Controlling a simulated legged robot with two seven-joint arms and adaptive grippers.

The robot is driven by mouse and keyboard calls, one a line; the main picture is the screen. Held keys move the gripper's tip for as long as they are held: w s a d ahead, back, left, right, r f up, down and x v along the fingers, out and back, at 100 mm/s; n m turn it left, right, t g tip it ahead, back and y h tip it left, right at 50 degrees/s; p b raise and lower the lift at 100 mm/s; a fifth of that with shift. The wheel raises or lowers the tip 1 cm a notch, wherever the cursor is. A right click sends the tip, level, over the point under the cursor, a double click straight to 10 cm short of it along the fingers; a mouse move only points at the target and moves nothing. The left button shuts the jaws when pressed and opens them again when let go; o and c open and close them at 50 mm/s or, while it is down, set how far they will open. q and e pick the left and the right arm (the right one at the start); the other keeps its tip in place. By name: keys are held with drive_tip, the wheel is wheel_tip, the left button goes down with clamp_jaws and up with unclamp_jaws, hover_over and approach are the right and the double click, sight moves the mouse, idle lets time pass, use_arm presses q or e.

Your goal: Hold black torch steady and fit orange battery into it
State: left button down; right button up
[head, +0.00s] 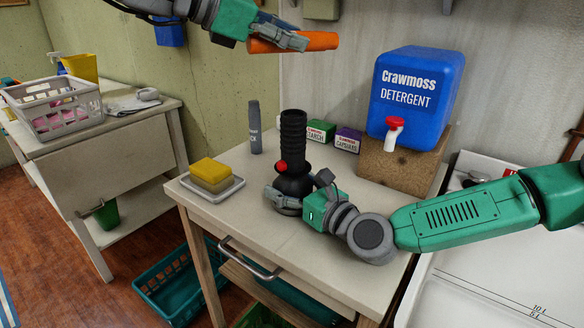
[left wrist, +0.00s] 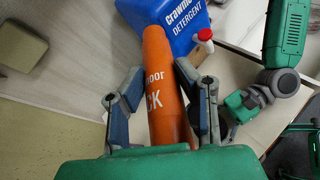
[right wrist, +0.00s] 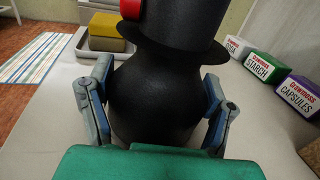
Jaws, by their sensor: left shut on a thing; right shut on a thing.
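The black torch (head: 293,140) stands upright on the small table, with a red button on its side and its wide head at the bottom. My right gripper (head: 298,196) is shut on the torch low down, at its head; the right wrist view also shows the torch (right wrist: 160,90) between both fingers. The orange battery (head: 312,42) is held roughly level in the air, above and a little right of the torch. My left gripper (head: 278,38) is shut on the battery, which also shows between the fingers in the left wrist view (left wrist: 160,85). The torch's open end is not clearly visible.
A blue detergent container (head: 415,95) stands on a wooden block (head: 400,168) at the back right. Small boxes (head: 347,139) and a grey bottle (head: 255,127) stand behind the torch. A soap dish with a yellow sponge (head: 211,171) is at the left. The table's front is clear.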

use_arm(q)
drive_tip(key=shift+s+f+g, duration=0.15)
drive_tip(key=shift+g, duration=0.25)
wheel_tip(320, 180, down, 10)
drive_tip(key=shift+d+m, duration=0.25)
drive_tip(key=shift+m, duration=0.05)
drive_tip(key=shift+s+d, duration=0.1)
drive_tip(key=shift+s, duration=0.05)
drive_tip(key=shift+d, duration=0.1)
drive_tip(key=c, duration=1.2)
unclamp_jaws()
drive_tip(key=shift+f, duration=0.1)
